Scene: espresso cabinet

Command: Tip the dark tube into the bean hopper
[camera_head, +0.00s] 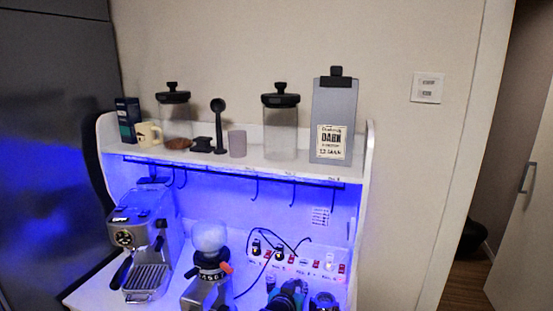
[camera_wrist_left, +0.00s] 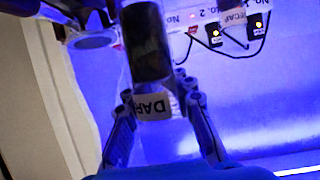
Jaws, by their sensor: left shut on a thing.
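My left gripper (camera_wrist_left: 163,118) is shut on the dark tube, a clear tube with dark contents (camera_wrist_left: 147,45) and a white label reading "DARK", held between the two fingers in the left wrist view. In the head view, my left gripper (camera_head: 288,294) shows only partly at the bottom edge, right of the grinder. The tube cannot be made out clearly there. The bean hopper (camera_head: 208,236) is a pale rounded dome on top of the grinder (camera_head: 211,273). The gripper is apart from it, lower and to the right. My right gripper is not in view.
An espresso machine (camera_head: 142,240) stands left of the grinder. Behind, a panel (camera_head: 310,265) carries switches and black cables. The upper shelf (camera_head: 265,165) holds jars, a mug and a grey "DARK" container (camera_head: 333,110). Empty hooks hang below it.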

